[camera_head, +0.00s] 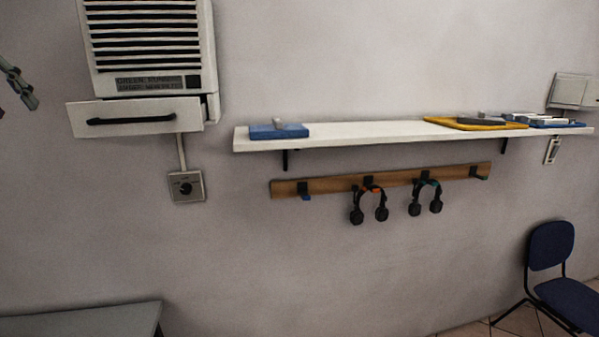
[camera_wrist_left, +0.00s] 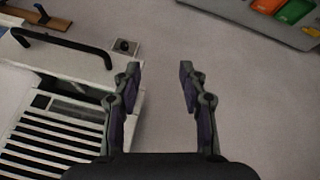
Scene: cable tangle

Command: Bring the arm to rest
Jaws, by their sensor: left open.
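My left gripper (camera_wrist_left: 160,80) is open in the left wrist view, with its two dark fingers apart and nothing between them. Bare grey wall shows behind the gap. In the head view only a small dark part of my left gripper (camera_head: 18,85) shows at the left edge, level with the wall unit. My right gripper is in neither view.
A slatted wall unit (camera_head: 150,45) has a handled front panel (camera_head: 135,116), close beside the left fingers in the wrist view. Headphones (camera_head: 369,203) hang below. A blue chair (camera_head: 553,246) stands at right.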

